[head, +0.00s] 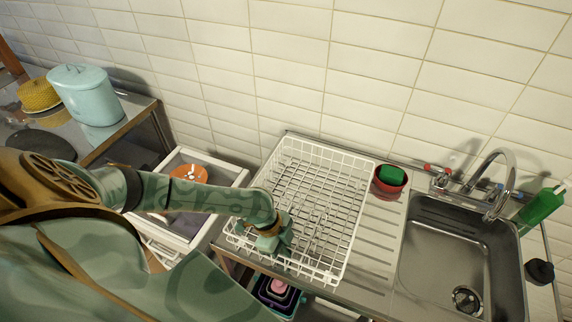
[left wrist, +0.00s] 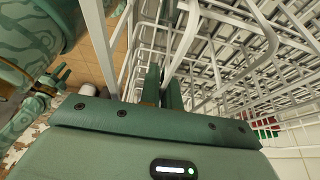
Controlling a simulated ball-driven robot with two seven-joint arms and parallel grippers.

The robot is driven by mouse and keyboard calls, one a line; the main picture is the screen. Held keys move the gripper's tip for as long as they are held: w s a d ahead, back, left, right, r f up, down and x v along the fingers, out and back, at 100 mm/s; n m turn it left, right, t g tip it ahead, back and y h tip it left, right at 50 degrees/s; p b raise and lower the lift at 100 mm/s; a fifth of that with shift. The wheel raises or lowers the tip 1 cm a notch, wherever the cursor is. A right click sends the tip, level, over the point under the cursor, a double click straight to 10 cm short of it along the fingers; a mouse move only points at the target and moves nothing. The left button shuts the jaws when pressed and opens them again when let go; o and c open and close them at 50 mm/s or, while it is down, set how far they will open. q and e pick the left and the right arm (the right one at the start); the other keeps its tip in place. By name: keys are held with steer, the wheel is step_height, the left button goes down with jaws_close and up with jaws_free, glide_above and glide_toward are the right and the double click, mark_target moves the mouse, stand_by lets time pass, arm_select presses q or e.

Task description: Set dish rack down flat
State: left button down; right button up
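The white wire dish rack (head: 333,215) is over the left part of the metal drainboard, close to its left edge. I cannot tell whether its whole base touches the metal. My left gripper (head: 272,240) is at the rack's front left part. In the left wrist view, the fingers of my left gripper (left wrist: 163,88) are close together around a white wire of the dish rack (left wrist: 188,45). My right gripper (left wrist: 52,84) seems to show small at the left of that view, away from the rack; its finger state is unclear.
The drainboard (head: 384,232) is bare right of the rack. A red bowl (head: 388,188) with a green sponge stands by the rack's right back corner. The sink (head: 455,250) and faucet are further right. A white drawer unit (head: 240,178) with an orange bowl stands left, lower down.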

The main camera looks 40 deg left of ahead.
arm_select(q)
steer(key=c, duration=1.5)
jaws_free()
steer(key=shift+c, duration=0.2)
steer(key=p+v, duration=0.1)
steer(key=v, duration=1.5)
steer(key=shift+r, duration=0.15)
